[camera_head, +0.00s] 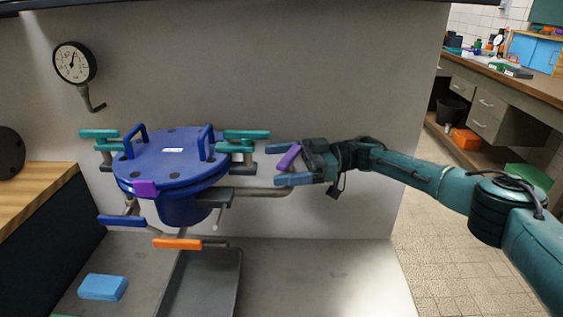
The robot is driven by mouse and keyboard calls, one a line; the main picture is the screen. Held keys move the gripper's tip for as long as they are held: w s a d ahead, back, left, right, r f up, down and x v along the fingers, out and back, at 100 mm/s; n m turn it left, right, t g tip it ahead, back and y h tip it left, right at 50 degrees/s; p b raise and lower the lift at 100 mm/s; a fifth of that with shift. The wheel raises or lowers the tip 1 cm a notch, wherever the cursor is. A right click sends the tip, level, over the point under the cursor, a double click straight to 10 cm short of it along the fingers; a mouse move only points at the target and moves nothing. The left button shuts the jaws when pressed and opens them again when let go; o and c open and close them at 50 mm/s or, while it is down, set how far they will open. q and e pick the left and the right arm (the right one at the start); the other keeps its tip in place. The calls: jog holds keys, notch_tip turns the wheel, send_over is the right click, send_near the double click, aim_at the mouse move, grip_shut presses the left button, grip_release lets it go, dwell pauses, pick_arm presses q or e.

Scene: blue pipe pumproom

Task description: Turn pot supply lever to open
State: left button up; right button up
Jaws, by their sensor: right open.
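A purple lever (289,158) stands tilted to the right of the blue pot (180,207), near a thin pipe (262,192) that runs right from the pot's side. No label on the lever can be read, and its mount is hidden behind my gripper. My right gripper (275,165) comes in from the right with its fingers pointing left. It is open, with one blue finger above and one below the purple lever, which shows between them. I cannot tell if either finger touches it. My left gripper is not in view.
The pot has a blue lid (172,165) with two handles and teal clamps (246,134) close to the gripper. An orange lever (177,243) and a blue lever (121,220) sit below. A gauge (74,62) hangs upper left. A blue block (103,287) lies left of a tray (203,285).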

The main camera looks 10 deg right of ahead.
jog(key=shift+s+d, duration=0.1)
jog(key=shift+d, duration=2.15)
jog(key=b, duration=0.1)
send_near(292, 162)
jog(key=shift+a, duration=0.95)
jog(key=shift+d+f+b, duration=0.2)
jog(key=shift+d+b, duration=0.3)
jog(key=shift+d, duration=0.75)
jog(key=shift+d+f+b, duration=0.2)
jog(key=shift+d+b, duration=0.3)
jog(key=shift+d, duration=0.75)
